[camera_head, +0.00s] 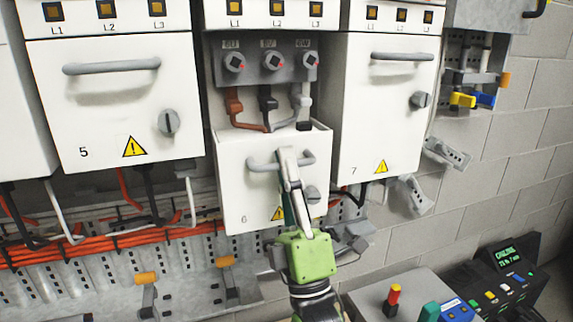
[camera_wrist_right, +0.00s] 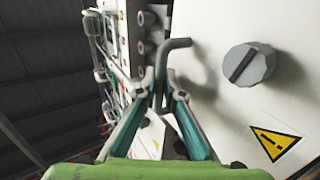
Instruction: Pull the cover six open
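Cover six (camera_head: 236,190) is a white front with a grey bar handle (camera_head: 262,166), a knob (camera_head: 313,195) and a warning triangle. It stands lower and further out than its neighbours, and its open top shows. Sockets and red, dark and grey plugs show above and behind it. My right gripper (camera_head: 287,158) is at the handle's middle. In the right wrist view, the fingers (camera_wrist_right: 160,82) lie close on both sides of the handle (camera_wrist_right: 178,44), which appears gripped. The cover's knob (camera_wrist_right: 250,65) is at right there. My left gripper is not in view.
Closed cover five (camera_head: 105,115) stands at left and closed cover seven (camera_head: 375,120) at right. Orange cables (camera_head: 110,245) run below. A control box with a red-topped lever (camera_head: 392,300) and a small display console (camera_head: 505,275) stand at lower right.

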